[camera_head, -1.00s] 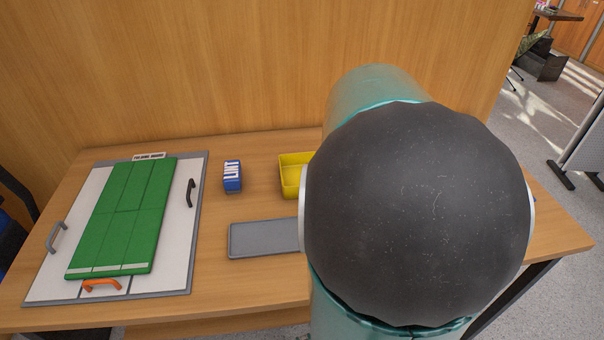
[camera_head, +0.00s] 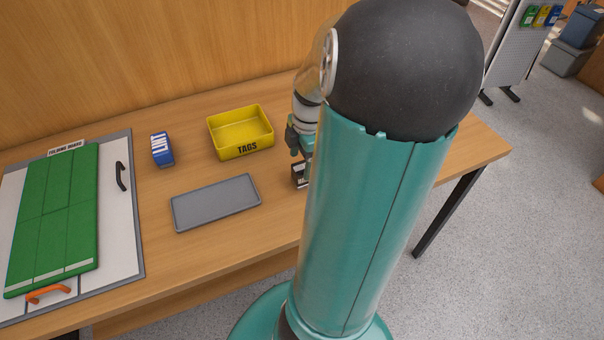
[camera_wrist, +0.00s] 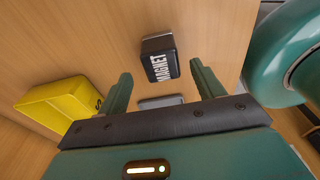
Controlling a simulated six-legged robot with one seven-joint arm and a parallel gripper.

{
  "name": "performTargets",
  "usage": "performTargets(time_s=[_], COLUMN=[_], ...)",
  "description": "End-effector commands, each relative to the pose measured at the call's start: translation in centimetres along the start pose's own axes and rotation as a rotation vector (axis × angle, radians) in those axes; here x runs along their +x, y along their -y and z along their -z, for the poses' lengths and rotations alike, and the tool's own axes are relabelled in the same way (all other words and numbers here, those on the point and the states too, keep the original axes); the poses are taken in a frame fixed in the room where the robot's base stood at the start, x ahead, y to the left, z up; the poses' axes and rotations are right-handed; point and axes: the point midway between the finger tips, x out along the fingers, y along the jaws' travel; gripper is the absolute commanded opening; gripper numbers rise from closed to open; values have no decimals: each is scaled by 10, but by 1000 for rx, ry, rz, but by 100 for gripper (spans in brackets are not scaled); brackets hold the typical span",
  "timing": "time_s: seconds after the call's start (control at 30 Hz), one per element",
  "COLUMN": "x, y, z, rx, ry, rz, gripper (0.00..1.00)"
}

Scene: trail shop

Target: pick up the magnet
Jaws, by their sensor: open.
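The magnet (camera_wrist: 159,59) is a small dark block with a white label reading MAGNET. In the wrist view it lies on the wooden table, ahead of my gripper (camera_wrist: 163,85) and roughly in line with the gap between the fingers. The two green fingers are apart, with nothing between them that I can make out as held. In the head view my gripper (camera_head: 300,150) is partly hidden behind my arm, at the right part of the table. A small dark block (camera_head: 299,174) shows just below it, partly covered by my arm.
A yellow TAGS bin (camera_head: 241,148), a grey tray (camera_head: 190,213) and a blue lint block (camera_head: 162,150) stand left of my arm. A green folding board (camera_head: 52,220) lies at far left. Bare table lies around the magnet.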

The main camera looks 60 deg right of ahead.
Motion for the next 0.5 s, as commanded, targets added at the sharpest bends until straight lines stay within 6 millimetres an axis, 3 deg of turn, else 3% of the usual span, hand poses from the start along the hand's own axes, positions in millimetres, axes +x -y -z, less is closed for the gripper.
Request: performTargets(time_s=[0.5], x=[53], y=[3], z=[-4], rx=[0], ry=[-1], rz=[-1], gripper=[67])
